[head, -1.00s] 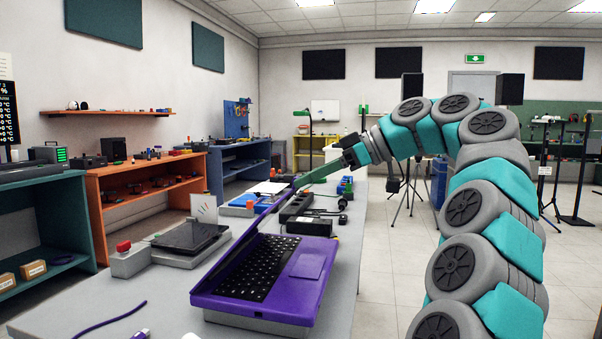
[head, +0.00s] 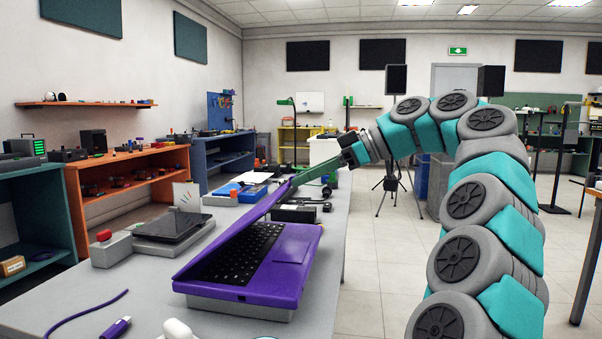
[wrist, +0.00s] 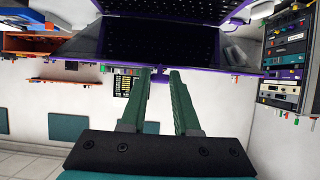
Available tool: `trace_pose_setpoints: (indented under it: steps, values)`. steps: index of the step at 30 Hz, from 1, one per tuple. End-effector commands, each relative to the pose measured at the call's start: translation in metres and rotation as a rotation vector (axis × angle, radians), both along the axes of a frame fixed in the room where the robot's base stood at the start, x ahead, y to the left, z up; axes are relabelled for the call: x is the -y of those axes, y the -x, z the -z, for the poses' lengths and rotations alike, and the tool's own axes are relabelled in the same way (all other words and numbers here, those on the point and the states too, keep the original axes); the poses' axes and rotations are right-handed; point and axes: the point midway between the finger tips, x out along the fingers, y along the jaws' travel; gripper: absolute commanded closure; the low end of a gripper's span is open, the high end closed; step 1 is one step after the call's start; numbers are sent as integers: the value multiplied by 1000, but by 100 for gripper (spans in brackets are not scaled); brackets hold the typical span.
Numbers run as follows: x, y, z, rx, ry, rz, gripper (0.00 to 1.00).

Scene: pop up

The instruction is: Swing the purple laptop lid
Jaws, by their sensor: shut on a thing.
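The purple laptop (head: 262,285) sits on a grey block on the workbench, its black keyboard (head: 240,254) showing. Its lid (head: 243,222) is partly open and is seen nearly edge-on in the head view, leaning over the keyboard's left side. My gripper (head: 302,181) is at the far upper corner of the lid, with its green fingers on the lid's edge. In the wrist view the green fingers (wrist: 160,74) reach the purple lid edge (wrist: 210,68), with the dark screen and keyboard beyond. The exact contact at the fingertips is small in view.
A grey device with a dark flat top (head: 172,226) and a red-knobbed box (head: 108,247) stand left of the laptop. A purple cable (head: 85,318) lies in front. A blue tray (head: 252,193) and a dark box (head: 295,214) are behind. Open floor lies right of the workbench (head: 335,240).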

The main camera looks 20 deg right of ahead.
Motion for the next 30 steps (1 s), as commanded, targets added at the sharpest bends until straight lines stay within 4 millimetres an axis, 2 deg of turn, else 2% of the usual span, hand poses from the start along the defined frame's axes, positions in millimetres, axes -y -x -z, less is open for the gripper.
trace_pose_setpoints:
  steps: [12,25,30]
  values:
    - [17,13,29,-3,0,-1,100]
    - [20,15,32,-2,1,0,100]
    - [23,16,40,-2,0,1,100]
